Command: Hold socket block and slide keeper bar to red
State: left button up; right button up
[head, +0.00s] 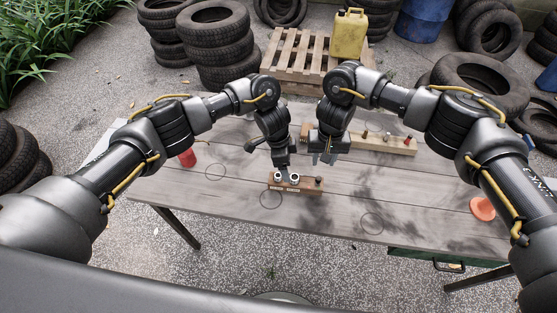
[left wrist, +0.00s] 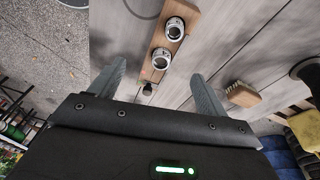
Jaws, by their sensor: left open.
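The socket block (head: 312,186) is a small brown wooden block lying on the table, with two silver ringed sockets on top. In the left wrist view the block (left wrist: 184,10) lies ahead of the fingers, with a dark knob at its near end and a small red mark beside it. I cannot clearly tell the keeper bar apart.
A wooden rack (head: 398,149) with several pegs stands at the back right. A wooden brush (left wrist: 243,94) lies near my right arm. A red cup (head: 187,157) stands at the left and an orange disc (head: 482,209) lies at the right. The table's front is clear.

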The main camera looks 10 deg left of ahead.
aim_at(279, 175)
pick_arm(q)
jog(key=shift+w+a+r+m+y, duration=0.15)
jog(key=shift+a+m+y, duration=0.25)
jog(key=shift+a+y, duration=0.2)
jog(key=shift+w+a+m+y, duration=0.1)
jog(key=shift+a+m+y, duration=0.35)
jog(key=shift+y, duration=0.15)
jog(key=shift+d+f, duration=0.15)
jog(key=shift+f, duration=1.35)
jog(key=shift+w+d+f+t, duration=0.1)
jog(key=shift+d+f+t, duration=0.15)
jog(key=shift+f, duration=0.25)
jog(key=shift+s+a+f, duration=0.2)
jog(key=shift+a+f, duration=0.1)
jog(key=shift+f, duration=0.4)
jog(key=shift+a+f, duration=0.1)
jog(key=shift+f, duration=2.6)
